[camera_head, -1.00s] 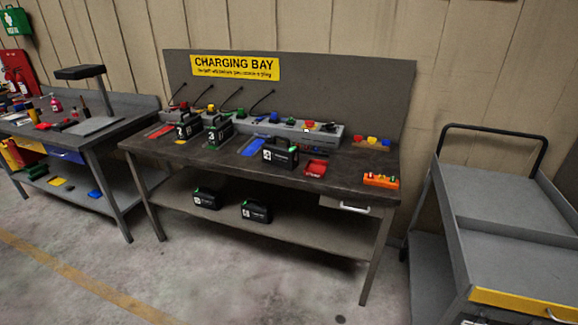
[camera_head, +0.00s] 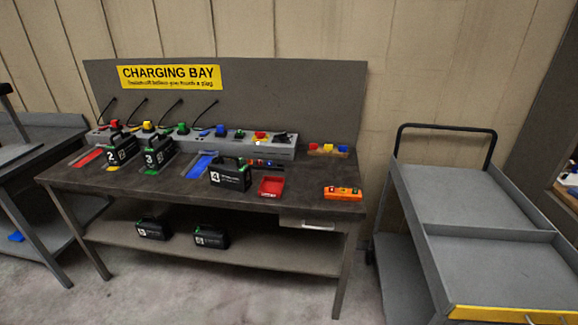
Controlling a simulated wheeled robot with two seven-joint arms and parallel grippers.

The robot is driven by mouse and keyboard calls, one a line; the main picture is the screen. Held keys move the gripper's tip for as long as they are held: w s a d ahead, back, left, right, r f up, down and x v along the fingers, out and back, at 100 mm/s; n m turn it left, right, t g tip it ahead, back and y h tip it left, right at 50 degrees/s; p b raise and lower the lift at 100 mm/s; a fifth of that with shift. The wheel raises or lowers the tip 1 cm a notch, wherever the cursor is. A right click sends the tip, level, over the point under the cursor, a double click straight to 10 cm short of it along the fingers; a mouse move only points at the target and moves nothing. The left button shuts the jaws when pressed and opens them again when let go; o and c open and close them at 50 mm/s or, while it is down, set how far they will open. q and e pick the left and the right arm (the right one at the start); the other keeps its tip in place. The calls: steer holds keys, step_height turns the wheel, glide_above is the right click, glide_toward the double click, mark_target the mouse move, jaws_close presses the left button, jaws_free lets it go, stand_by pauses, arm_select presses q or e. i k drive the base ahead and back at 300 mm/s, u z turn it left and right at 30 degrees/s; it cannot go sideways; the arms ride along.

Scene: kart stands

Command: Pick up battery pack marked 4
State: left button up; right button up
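The battery pack marked 4 (camera_head: 230,175) is a black box with a top handle and a white number label. It stands upright on the dark top of the charging bench (camera_head: 330,202), right of the middle, between a blue strip and a red tray. Packs marked 2 (camera_head: 119,150) and 3 (camera_head: 158,155) stand farther left on the same bench top. Two more black packs (camera_head: 153,229) and (camera_head: 211,237) sit on the lower shelf; their numbers are too small to read. Neither of my grippers shows in the head view.
A red tray (camera_head: 271,186) and an orange block (camera_head: 343,192) lie right of pack 4. A grey charger strip (camera_head: 270,149) with colored plugs runs behind it. A grey cart (camera_head: 450,190) stands at the right. Bare floor lies in front of the bench.

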mark_target(226, 175)
steer(key=z, duration=0.55)
steer(key=i, duration=1.3)
steer(key=u, duration=0.25)
